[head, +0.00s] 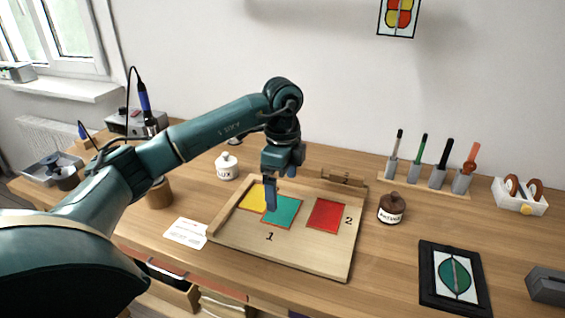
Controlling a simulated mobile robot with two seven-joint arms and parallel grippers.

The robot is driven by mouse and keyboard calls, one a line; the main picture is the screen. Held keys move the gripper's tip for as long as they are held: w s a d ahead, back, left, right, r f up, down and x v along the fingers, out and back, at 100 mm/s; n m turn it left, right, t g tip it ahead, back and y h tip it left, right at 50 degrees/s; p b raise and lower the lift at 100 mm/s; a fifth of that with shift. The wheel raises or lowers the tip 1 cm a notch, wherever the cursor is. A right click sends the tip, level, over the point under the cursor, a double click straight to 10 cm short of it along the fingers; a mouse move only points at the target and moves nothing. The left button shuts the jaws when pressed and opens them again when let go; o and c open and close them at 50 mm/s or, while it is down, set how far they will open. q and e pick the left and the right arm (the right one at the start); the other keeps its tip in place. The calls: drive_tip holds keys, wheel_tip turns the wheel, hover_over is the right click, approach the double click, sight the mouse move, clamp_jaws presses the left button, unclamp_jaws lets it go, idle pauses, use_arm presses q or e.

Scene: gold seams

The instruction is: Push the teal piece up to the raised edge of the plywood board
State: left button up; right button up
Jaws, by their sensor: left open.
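The plywood board (305,252) lies on the workbench, with raised edges along its left side and its back. The teal piece (287,213) lies flat on the board near its middle, above the printed number 1. A yellow piece (251,196) lies to its upper left, close to the left raised edge, and a red piece (326,216) lies to its right beside the number 2. My left gripper (271,208) points down at the teal piece's left part, open, hiding the border with the yellow piece. Whether the fingertips touch the teal piece I cannot tell. My right gripper is not in view.
A brown bottle (391,208) stands right of the board, and a white FLUX jar (227,166) behind its left corner. A white card (186,232) lies to the left. A tool rack (424,186) stands at the back right. A dark framed panel (453,278) lies front right.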

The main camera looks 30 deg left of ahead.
sight(283, 210)
use_arm(q)
drive_tip(key=shift+f, duration=2.8)
